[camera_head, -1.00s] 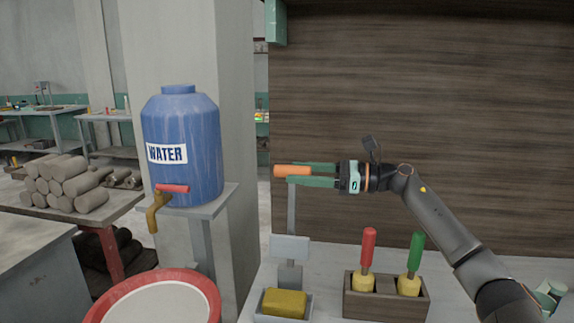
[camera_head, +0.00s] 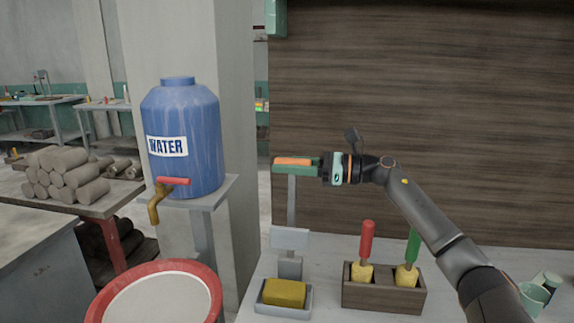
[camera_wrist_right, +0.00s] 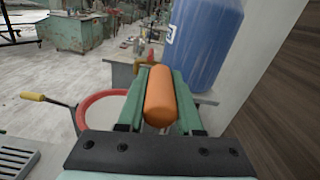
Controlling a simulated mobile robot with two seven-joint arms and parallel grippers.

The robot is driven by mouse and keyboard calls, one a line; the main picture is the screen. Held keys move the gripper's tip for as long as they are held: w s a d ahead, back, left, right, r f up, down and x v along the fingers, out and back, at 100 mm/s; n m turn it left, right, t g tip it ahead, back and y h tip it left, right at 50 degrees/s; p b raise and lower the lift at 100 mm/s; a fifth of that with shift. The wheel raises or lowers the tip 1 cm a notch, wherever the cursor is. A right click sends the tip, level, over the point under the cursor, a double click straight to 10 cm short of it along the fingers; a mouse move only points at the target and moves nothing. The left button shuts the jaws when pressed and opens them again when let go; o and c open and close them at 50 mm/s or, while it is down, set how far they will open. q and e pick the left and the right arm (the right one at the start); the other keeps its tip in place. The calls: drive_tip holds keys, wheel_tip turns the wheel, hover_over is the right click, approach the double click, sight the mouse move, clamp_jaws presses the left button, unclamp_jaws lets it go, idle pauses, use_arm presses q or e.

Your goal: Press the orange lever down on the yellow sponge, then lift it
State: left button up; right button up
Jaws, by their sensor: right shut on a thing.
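The orange lever handle (camera_head: 293,161) is at the top of a grey upright post (camera_head: 291,205). My right gripper (camera_head: 296,165) is shut on the orange handle, its green fingers along both sides of it. The right wrist view shows the handle (camera_wrist_right: 160,97) lying lengthwise between the fingers. The yellow sponge (camera_head: 284,293) lies in a grey tray (camera_head: 265,306) at the foot of the post, well below the handle. A flat grey plate (camera_head: 289,239) on the post is above the sponge, apart from it. My left gripper is not in view.
A wooden holder (camera_head: 383,299) with a red-handled tool (camera_head: 366,240) and a green-handled tool (camera_head: 413,247) stands right of the sponge. A blue water barrel (camera_head: 183,140) and a red-rimmed basin (camera_head: 97,304) are at left. A wooden wall is behind.

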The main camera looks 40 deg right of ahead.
clamp_jaws()
idle(0.8)
